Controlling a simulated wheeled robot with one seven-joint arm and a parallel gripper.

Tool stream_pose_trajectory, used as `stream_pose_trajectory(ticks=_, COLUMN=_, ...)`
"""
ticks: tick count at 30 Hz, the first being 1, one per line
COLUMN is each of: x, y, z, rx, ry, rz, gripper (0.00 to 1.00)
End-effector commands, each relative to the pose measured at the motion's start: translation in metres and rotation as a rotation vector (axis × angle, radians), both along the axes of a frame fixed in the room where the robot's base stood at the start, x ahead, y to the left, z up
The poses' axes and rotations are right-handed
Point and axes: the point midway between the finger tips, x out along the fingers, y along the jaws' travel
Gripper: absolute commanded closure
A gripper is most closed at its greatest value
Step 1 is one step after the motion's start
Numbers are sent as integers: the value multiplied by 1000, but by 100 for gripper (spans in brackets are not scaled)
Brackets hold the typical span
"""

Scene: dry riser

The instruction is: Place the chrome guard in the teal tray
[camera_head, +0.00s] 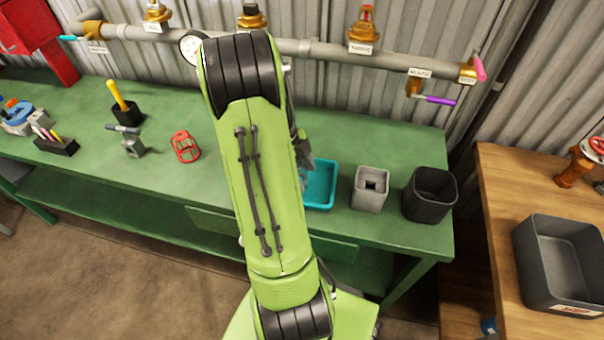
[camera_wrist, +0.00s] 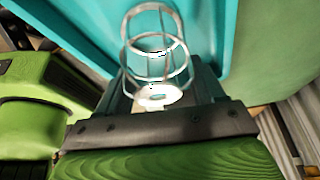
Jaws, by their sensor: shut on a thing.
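The chrome guard (camera_wrist: 156,50), a shiny wire cage with rings, shows in the wrist view between the fingers of my gripper (camera_wrist: 158,92). My gripper is shut on it, near its base. The teal tray (camera_head: 320,186) lies on the green bench, partly hidden behind my arm in the head view. In the wrist view the teal tray (camera_wrist: 85,28) fills the background behind the guard. I cannot tell whether the guard touches the tray. In the head view my arm hides the guard and most of the gripper.
A grey square holder (camera_head: 369,190) and a black bin (camera_head: 430,196) stand right of the tray. A red cage guard (camera_head: 185,147) lies to the left on the bench (camera_head: 90,130). A pipe (camera_head: 310,48) with valves runs along the wall behind.

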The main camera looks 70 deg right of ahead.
Motion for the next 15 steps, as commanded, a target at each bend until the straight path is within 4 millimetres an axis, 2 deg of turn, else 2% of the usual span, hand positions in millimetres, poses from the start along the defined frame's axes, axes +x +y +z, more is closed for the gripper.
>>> stream_pose_trajectory(ticks=6, x=0, y=0, z=-2, rx=0, ry=0, rz=1, gripper=63)
stream_pose_trajectory(ticks=7, x=0, y=0, z=-2, rx=0, ry=0, rz=1, gripper=29)
stream_pose_trajectory(ticks=12, x=0, y=0, z=-1, rx=1, ry=0, rz=2, gripper=6)
stream_pose_trajectory(ticks=15, x=0, y=0, z=-1, rx=1, ry=0, rz=2, gripper=6)
